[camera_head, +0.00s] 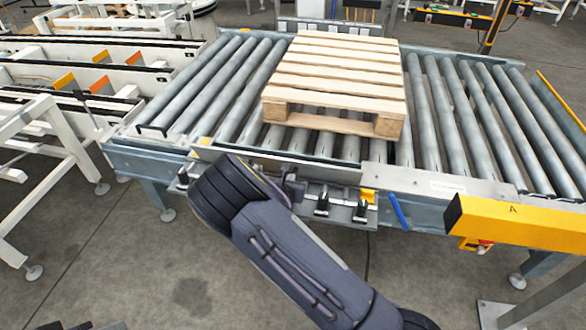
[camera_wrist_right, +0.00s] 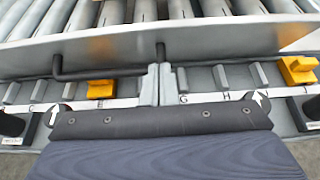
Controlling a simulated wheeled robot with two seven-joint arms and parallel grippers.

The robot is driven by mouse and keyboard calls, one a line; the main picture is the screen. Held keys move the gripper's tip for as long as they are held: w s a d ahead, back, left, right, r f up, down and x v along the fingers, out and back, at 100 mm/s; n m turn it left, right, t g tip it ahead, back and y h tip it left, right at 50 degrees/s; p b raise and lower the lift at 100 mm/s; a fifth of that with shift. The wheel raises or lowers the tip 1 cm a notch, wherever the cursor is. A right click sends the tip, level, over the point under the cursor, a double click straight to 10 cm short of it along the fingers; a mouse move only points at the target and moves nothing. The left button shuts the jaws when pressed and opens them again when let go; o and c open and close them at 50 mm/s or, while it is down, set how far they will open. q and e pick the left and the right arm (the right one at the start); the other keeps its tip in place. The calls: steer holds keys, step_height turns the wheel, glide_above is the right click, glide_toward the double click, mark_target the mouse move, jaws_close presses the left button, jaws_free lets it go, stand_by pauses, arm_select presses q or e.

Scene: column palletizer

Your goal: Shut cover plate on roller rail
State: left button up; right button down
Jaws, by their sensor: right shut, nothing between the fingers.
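The cover plate (camera_head: 222,152) is a long pale metal strip along the near edge of the roller conveyor. In the right wrist view the plate (camera_wrist_right: 215,42) stands raised, with the rail bed (camera_wrist_right: 215,78) open below it. A dark bar handle (camera_wrist_right: 105,73) hangs from the plate. My right gripper (camera_head: 293,187) is at the near rail, partly hidden by its own arm. In the right wrist view its fingertips (camera_wrist_right: 160,84) are together and empty, close to the handle's right end; I cannot tell whether they touch. My left gripper is not in view.
A wooden pallet (camera_head: 335,75) lies on the rollers (camera_head: 455,110). Yellow blocks (camera_wrist_right: 298,70) sit in the rail bed beside lettered slots. A yellow beam (camera_head: 520,228) marked A stands at the right, near a blue lever (camera_head: 399,211). White frames (camera_head: 65,140) stand at the left.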

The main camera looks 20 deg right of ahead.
mark_target(295, 163)
steer(key=shift+w+d+r, duration=0.4)
steer(key=shift+w+d, duration=0.1)
steer(key=shift+w, duration=0.25)
steer(key=shift+w+d+r, duration=0.4)
steer(key=shift+w+d, duration=0.1)
steer(key=shift+w, duration=0.2)
steer(key=shift+p, duration=0.3)
